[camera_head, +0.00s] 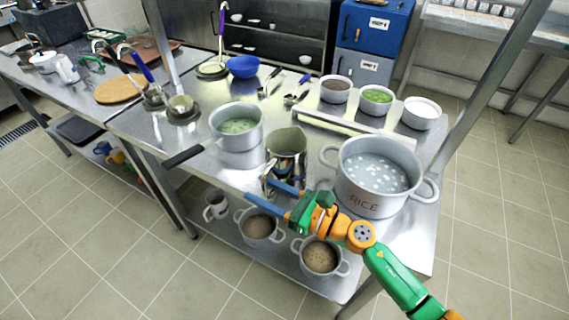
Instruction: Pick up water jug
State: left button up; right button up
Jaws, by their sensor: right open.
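The jug (287,142), olive-grey metal with an open top, stands upright near the front edge of the steel table (215,168). It is between the green-filled saucepan and the large pot marked RICE. My right gripper (260,188), with blue fingers, reaches in from the lower right. It is open, with its fingers just in front of and below the jug in the picture, pointing left. I see nothing between the fingers. Whether they touch the jug is unclear. My left gripper is not in view.
The RICE pot (372,205) stands close on the jug's right, partly behind my arm. The saucepan (236,140) is on its left, its dark handle (184,156) over the front edge. Small pots (376,98) line the back right. A lower shelf holds pots (320,256) and a mug (216,206).

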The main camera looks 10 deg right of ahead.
jog(key=shift+s+d, duration=0.1)
jog(key=shift+s, duration=0.05)
grip_shut()
jog(key=shift+r, duration=0.1)
dwell(1.1)
